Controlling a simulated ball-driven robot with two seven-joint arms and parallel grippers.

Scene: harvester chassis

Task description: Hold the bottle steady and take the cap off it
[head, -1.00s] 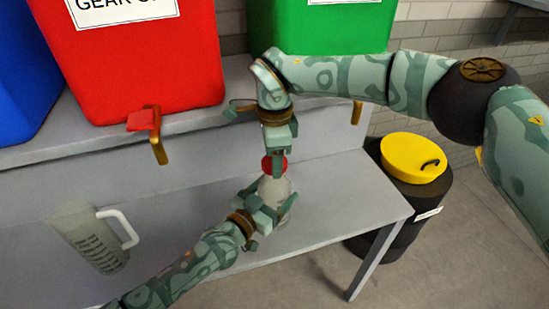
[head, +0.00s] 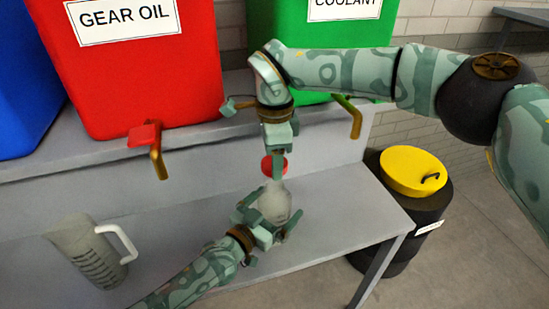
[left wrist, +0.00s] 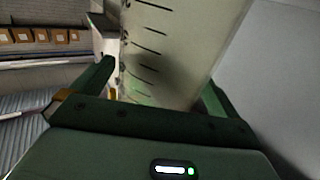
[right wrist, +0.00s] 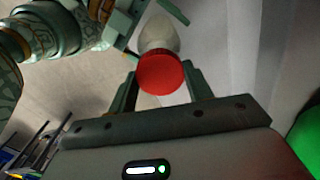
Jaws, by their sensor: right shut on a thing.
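The pale translucent bottle (head: 275,205) stands on the grey bench. It also shows close up, with dark tick marks, in the left wrist view (left wrist: 170,50). My left gripper (head: 268,210) has its fingers on either side of the bottle, spread wider than it. My right gripper (head: 276,160) comes down from above and is shut on the red cap (head: 273,166). The cap also shows between the fingers in the right wrist view (right wrist: 161,73), in front of the bottle (right wrist: 160,37). The cap is just above the bottle's top; a finger partly hides whether they touch.
A graduated jug (head: 85,250) with a white handle stands at the left of the bench. A red gear oil container (head: 150,85), a green coolant container (head: 330,35) and a blue one (head: 25,90) stand behind on a shelf. A yellow-lidded black bin (head: 413,172) is at right.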

